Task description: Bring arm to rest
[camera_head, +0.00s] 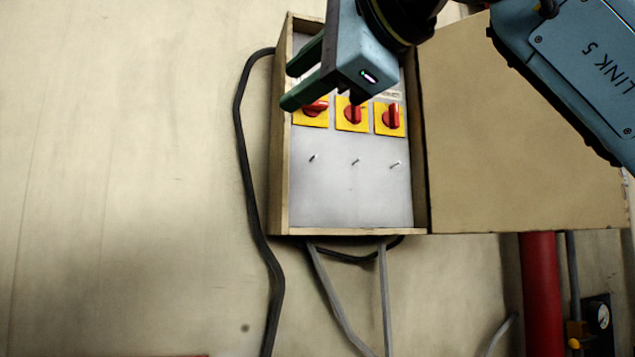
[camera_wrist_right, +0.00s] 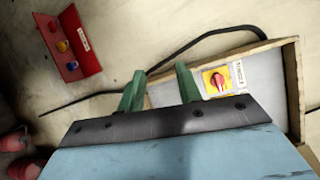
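My right gripper (camera_head: 290,86) is in front of the upper left part of an open wall box (camera_head: 281,180). Its two green fingers are apart with nothing between them, and point left. In the right wrist view the fingers (camera_wrist_right: 160,72) also stand apart and empty, with bare wall and a black cable beyond them. My right arm comes in from the upper right, across the box's open door. My left gripper is in neither view.
The middle (camera_head: 352,114) and right (camera_head: 393,117) red switches sit on yellow plates, above small toggles. The box door (camera_head: 520,150) stands open right. A black cable (camera_head: 243,150) runs left of the box. A red pipe (camera_head: 541,290) is lower right. The wrist view shows a red button box (camera_wrist_right: 80,38).

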